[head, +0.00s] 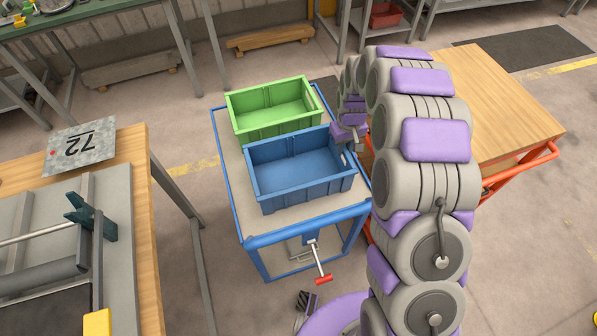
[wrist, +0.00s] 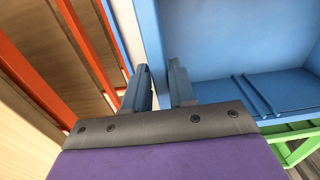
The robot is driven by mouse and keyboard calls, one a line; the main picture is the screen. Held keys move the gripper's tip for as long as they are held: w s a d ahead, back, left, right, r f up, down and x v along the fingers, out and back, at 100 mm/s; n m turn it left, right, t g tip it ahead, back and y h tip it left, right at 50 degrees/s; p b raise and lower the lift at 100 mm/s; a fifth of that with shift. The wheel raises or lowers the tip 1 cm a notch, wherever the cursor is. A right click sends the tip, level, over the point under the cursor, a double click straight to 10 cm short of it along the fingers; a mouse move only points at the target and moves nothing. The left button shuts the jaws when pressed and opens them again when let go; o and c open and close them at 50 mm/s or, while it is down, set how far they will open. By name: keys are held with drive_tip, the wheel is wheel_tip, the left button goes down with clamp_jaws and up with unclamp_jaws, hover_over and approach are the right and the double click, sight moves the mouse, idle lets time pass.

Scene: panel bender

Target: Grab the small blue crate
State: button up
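The small blue crate (head: 300,182) stands upright and empty on the front part of a blue-framed table. In the wrist view, the blue crate (wrist: 240,40) fills the upper right. My gripper (head: 350,140) is at the right end of the crate, by its rim. In the wrist view, my gripper (wrist: 160,82) has one finger on the outer side of the crate's wall and the other on the inner side. The wall lies between the fingers with little or no gap. I cannot tell whether they press on it. My arm hides part of the table's right side.
A green crate (head: 272,112) stands just behind the blue one on the blue-framed table (head: 310,218). An orange-framed wooden cart (head: 500,100) is close on the right.

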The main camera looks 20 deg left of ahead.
drive_tip(key=shift+a, duration=0.35)
drive_tip(key=shift+c, duration=1.4)
drive_tip(key=shift+a+f, duration=0.1)
drive_tip(key=shift+a, duration=0.6)
clamp_jaws()
drive_tip(key=shift+d+f, duration=0.1)
drive_tip(key=shift+d, duration=0.25)
